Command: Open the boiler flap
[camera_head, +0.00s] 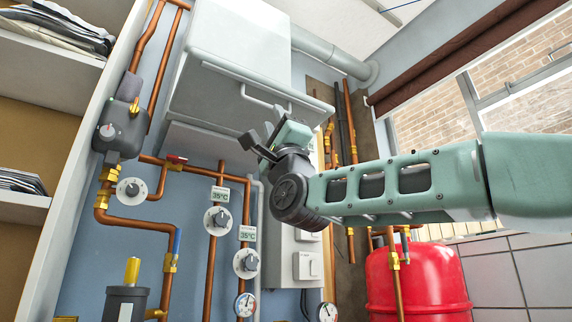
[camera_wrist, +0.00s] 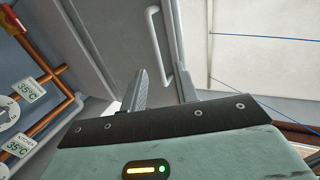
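The boiler (camera_head: 235,35) is a pale grey box high on the blue wall. Its flap (camera_head: 215,92) is the pale panel on the lower part, with a slim white bar handle (camera_head: 262,98). I cannot tell whether the flap is fully closed. My gripper (camera_head: 257,132) is just below the handle in the head view, its dark fingers spread. In the wrist view, the handle (camera_wrist: 154,35) stands ahead of my gripper (camera_wrist: 163,80). The handle's near end lies close to the gap between the fingertips. The fingers are apart, with nothing held.
Copper pipes (camera_head: 210,265) with dials run below and left of the boiler. A grey pump unit (camera_head: 122,130) is on the left, beside a shelf (camera_head: 45,75). A red tank (camera_head: 420,280) stands at lower right, below a window (camera_head: 440,110).

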